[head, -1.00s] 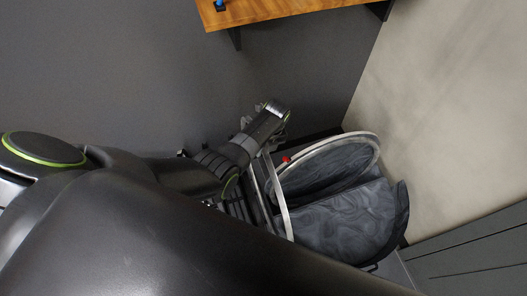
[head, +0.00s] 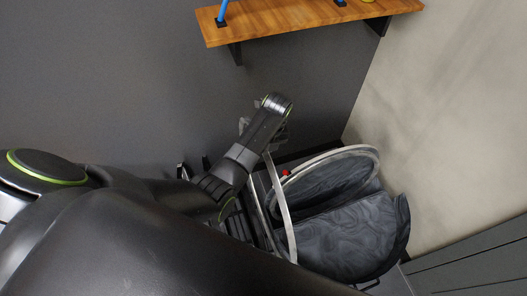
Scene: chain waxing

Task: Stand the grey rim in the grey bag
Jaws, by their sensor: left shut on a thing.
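My left gripper (head: 268,145) is shut on the grey rim (head: 283,205), gripping it near its upper end. The rim shows as a narrow pale arc running down beside the left side of the grey bag; my arm hides its lower part. The dark grey bag (head: 345,235) stands open at the lower right, with mottled grey lining. A pale-edged oval (head: 372,150) stands tilted at the bag's back; I cannot tell whether it is part of the bag. Whether the held rim is inside the bag or beside it is unclear. My right gripper is not in view.
A small red thing (head: 286,173) shows by the oval's left edge. A wooden shelf (head: 290,22) with blue and yellow items is on the wall above. A pale wall (head: 455,130) and a dark panelled unit (head: 475,262) close off the right.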

